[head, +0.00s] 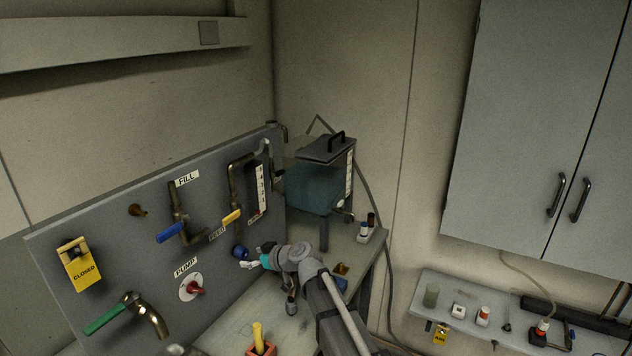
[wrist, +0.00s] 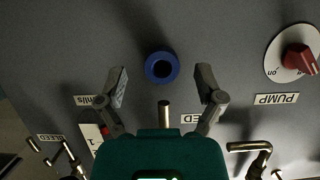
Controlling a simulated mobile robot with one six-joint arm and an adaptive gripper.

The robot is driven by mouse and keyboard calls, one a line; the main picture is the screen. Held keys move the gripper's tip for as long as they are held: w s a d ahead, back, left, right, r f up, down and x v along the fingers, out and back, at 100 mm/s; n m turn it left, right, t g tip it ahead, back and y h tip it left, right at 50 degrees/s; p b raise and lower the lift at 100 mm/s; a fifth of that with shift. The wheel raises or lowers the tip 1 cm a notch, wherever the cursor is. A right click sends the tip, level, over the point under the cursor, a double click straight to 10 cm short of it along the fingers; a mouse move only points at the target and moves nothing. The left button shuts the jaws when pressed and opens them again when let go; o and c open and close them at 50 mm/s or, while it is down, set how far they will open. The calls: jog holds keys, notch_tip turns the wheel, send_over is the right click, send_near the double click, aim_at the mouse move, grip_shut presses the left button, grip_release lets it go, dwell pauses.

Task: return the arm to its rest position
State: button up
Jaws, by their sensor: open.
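My arm reaches up from the bottom of the head view to the grey panel (head: 110,240). My gripper (head: 246,265) is small there, close to a blue round fitting (head: 240,252) on the panel. In the wrist view my gripper (wrist: 162,80) is open, with its two grey fingers spread wide. The blue ring-shaped fitting (wrist: 161,67) shows in the gap between the fingertips, slightly beyond them. No contact shows, and the gripper appears empty. A metal stub (wrist: 164,114) shows below the ring, in front of the teal gripper body.
The panel carries a red PUMP knob (head: 195,288), a blue-handled valve (head: 170,232), a yellow-handled valve (head: 231,217) and a green-handled tap (head: 104,320). A tank (head: 315,188) stands behind my arm. Small bottles (head: 363,232) and an orange holder (head: 260,349) are on the bench.

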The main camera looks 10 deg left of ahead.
jog(key=s+d+f+m+g+h, duration=0.1)
jog(key=s+d+f+m+h, duration=0.3)
jog(key=d, duration=1)
jog(key=s+d+f+m+g+h, duration=0.2)
jog(key=s+d, duration=0.5)
jog(key=d, duration=0.8)
jog(key=s+d+f+m+g+h, duration=0.2)
jog(key=s+d+f+m+h, duration=0.3)
jog(key=d, duration=0.9)
jog(key=shift+s+d+f+m+h, duration=0.3)
jog(key=shift+s+m+h, duration=0.25)
jog(key=shift+m+h, duration=0.5)
jog(key=shift+a, duration=0.1)
